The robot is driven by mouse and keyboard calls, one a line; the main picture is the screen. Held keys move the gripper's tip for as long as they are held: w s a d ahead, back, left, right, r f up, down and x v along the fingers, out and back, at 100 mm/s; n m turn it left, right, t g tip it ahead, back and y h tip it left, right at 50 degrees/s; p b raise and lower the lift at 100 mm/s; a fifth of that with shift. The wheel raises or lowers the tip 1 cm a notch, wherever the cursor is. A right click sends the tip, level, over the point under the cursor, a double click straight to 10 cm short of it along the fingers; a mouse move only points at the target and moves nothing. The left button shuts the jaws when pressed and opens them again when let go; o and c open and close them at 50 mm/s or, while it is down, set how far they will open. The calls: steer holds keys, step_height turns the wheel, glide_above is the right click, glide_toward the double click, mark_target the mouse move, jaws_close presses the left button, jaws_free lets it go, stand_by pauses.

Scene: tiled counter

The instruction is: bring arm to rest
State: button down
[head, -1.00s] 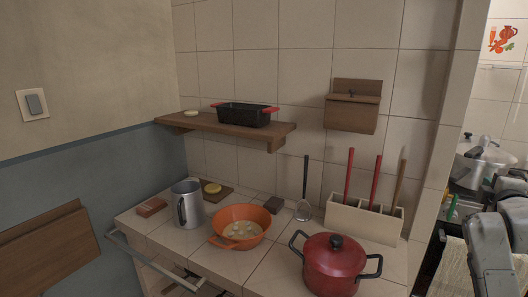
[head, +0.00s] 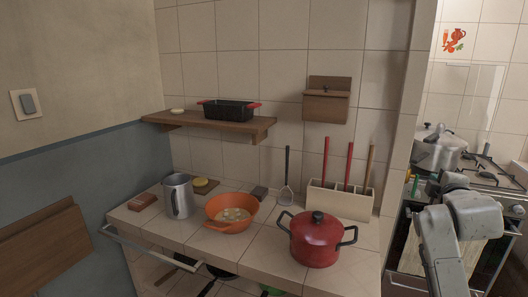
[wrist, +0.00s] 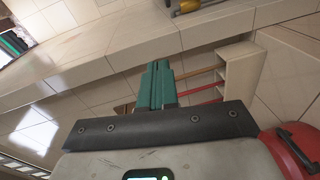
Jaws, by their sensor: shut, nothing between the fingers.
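My arm (head: 450,237) shows at the right edge of the head view, bent, in front of the stove. The fingers are clear of any object I can see. Behind them are a red utensil handle and a wooden one, running to the pale utensil holder (wrist: 240,70).
On the tiled counter stand a metal mug (head: 179,197), an orange colander (head: 229,216), a red pot (head: 315,243) and a utensil holder (head: 340,203). A shelf (head: 210,127) carries a black pan (head: 229,110). A pressure cooker (head: 438,153) sits on the stove at right.

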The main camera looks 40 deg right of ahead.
steer(key=w+a+f+m+t+y, duration=0.1)
steer(key=w+a+f+y, duration=0.2)
steer(key=w+a+f, duration=0.5)
steer(key=w+a+f+m+t+y, duration=0.1)
steer(key=w+a+f+y, duration=0.35)
steer(key=w+a, duration=0.4)
steer(key=s+a+f+y, duration=0.1)
steer(key=a+f+y, duration=0.1)
steer(key=a+f, duration=0.45)
steer(key=s+a+f+m+g+y, duration=0.1)
steer(key=a+f+y, duration=0.15)
steer(key=a, duration=0.75)
steer(key=a+f+y, duration=0.1)
steer(key=a+f, duration=0.4)
steer(key=a, duration=0.3)
steer(key=s+a+f+m+g+y, duration=0.1)
steer(key=s+a+f+g+y, duration=0.15)
steer(key=s+a+f, duration=0.4)
steer(key=s+f+g+b, duration=0.2)
steer(key=s+f+b, duration=0.4)
steer(key=f+b, duration=0.6)
steer(key=s+f+g+b, duration=0.3)
steer(key=s+f+b, duration=0.2)
steer(key=f+b, duration=0.8)
step_height(320, 180, up, 19)
steer(key=p, duration=2.3)
steer(key=shift+h, duration=0.35)
steer(key=shift+r, duration=0.1)
